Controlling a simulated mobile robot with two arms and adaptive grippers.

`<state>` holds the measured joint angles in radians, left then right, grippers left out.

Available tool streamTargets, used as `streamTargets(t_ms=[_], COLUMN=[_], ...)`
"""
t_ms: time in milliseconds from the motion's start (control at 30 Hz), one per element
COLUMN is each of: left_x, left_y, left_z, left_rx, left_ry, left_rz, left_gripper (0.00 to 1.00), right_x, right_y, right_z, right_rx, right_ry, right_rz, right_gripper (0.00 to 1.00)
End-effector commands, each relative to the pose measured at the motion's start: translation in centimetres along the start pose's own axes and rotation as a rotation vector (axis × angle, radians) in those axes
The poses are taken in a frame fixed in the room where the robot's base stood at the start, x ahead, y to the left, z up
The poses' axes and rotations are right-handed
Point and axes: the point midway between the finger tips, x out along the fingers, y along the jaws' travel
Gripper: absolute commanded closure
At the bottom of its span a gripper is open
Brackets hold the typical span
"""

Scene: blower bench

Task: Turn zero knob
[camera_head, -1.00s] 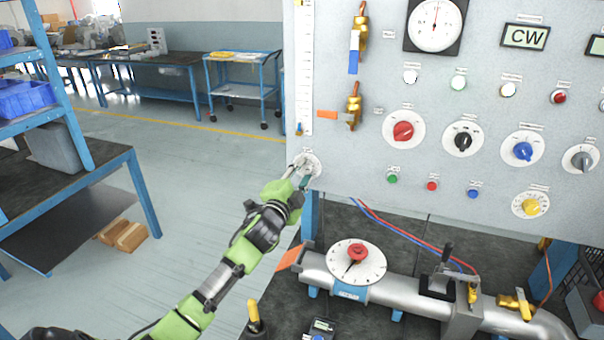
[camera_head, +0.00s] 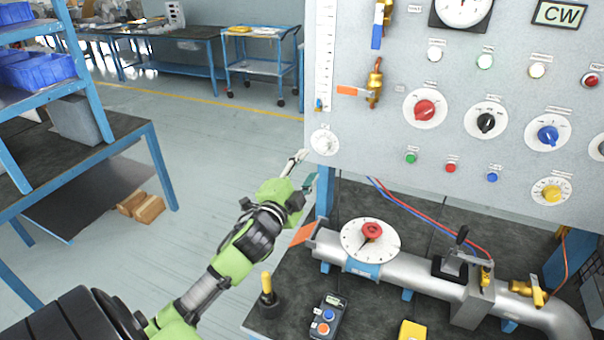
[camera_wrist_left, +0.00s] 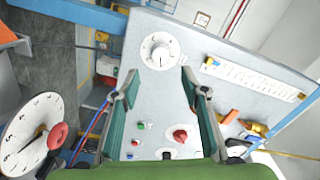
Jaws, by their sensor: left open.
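The zero knob is the small white knob (camera_head: 324,142) on a white round dial, low on the left edge of the grey panel, below the vertical scale. It also shows in the left wrist view (camera_wrist_left: 160,51), just beyond the fingertips and between their lines. My left gripper (camera_head: 304,171) is just left of and below the knob in the head view, apart from it. In the left wrist view the two green fingers (camera_wrist_left: 160,76) are spread, with nothing between them. My right gripper is not in view.
The grey panel (camera_head: 385,140) carries red (camera_head: 425,108), black, blue and yellow knobs and buttons. An orange-handled brass valve (camera_head: 374,84) sits above the zero knob. Below lie a silver pipe (camera_head: 410,282) and a red-knobbed dial (camera_head: 384,246). Open floor lies left of the panel.

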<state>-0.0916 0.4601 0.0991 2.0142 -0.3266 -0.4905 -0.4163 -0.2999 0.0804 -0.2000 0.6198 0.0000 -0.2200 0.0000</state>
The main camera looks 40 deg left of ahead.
Motion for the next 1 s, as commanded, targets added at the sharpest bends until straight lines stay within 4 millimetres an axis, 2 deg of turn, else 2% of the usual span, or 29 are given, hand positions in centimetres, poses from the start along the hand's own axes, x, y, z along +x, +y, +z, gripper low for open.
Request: streamTargets(t_ms=[100,233,833,933,1000], left_x=[-1.5,-2.2,-2.4,-3.0,-4.3], left_y=[0.1,0.1,0.1,1.4,3.7], left_z=[0.0,0.1,0.0,0.2,0.6], left_rx=[0.000,0.001,-0.002,-0.036,-0.095], left_ry=[-0.001,-0.001,-0.002,-0.024,-0.069], left_rz=[0.002,0.001,0.002,0.034,0.095], left_gripper=[0.59,0.59,0.59,0.59,0.59], right_x=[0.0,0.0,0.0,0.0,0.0], right_y=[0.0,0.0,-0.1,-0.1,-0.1], right_z=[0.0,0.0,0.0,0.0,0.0], right_rx=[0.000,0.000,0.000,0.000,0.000], right_ry=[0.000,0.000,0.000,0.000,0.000], right_rz=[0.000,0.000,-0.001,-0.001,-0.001], right_gripper=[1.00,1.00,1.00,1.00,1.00])
